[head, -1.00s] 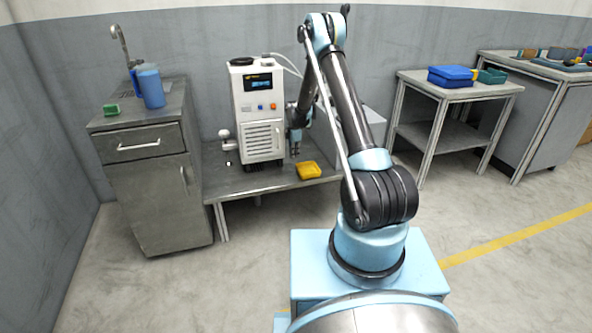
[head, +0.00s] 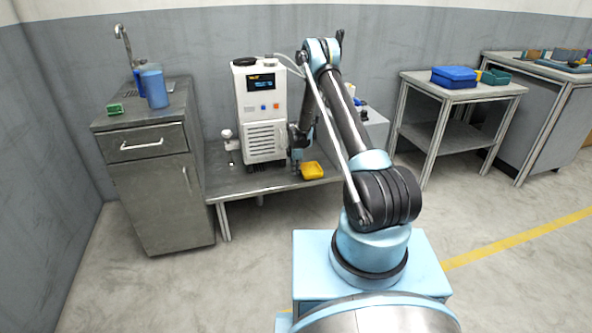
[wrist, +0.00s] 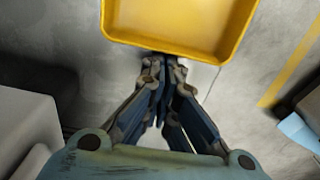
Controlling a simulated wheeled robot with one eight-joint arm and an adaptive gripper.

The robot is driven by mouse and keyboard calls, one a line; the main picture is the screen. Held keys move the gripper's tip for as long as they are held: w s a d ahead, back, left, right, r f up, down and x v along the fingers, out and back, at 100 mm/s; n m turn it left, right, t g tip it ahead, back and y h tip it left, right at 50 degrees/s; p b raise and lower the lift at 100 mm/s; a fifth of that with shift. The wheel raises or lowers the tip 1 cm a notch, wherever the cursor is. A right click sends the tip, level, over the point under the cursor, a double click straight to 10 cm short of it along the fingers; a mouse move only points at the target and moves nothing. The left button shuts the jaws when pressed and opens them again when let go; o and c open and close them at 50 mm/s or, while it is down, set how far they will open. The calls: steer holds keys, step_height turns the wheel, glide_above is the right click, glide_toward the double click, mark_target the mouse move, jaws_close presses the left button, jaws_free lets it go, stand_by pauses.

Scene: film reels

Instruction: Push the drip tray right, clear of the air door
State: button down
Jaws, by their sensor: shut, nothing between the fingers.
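The yellow drip tray (head: 313,171) lies on the low metal bench, in front and to the right of the white machine (head: 259,105). The machine's slatted air door (head: 266,141) faces forward and looks closed. My gripper (head: 296,171) is shut and empty, low over the bench between the machine's right front corner and the tray's left side. In the wrist view the tray (wrist: 180,28) fills the top, and my fingertips (wrist: 163,64) are at its near edge. I cannot tell whether they touch it.
Bare bench (head: 228,183) lies in front of the machine. The bench's right part is partly hidden behind my arm. A metal cabinet (head: 150,190) with a blue jug (head: 153,87) stands at left.

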mark_target(303, 168)
stand_by(0.3)
steer(key=shift+w+d, duration=0.2)
steer(key=shift+d, duration=0.5)
steer(key=shift+w+d, duration=0.2)
steer(key=shift+d, duration=0.45)
steer(key=shift+w+d, duration=0.2)
steer(key=shift+d, duration=0.5)
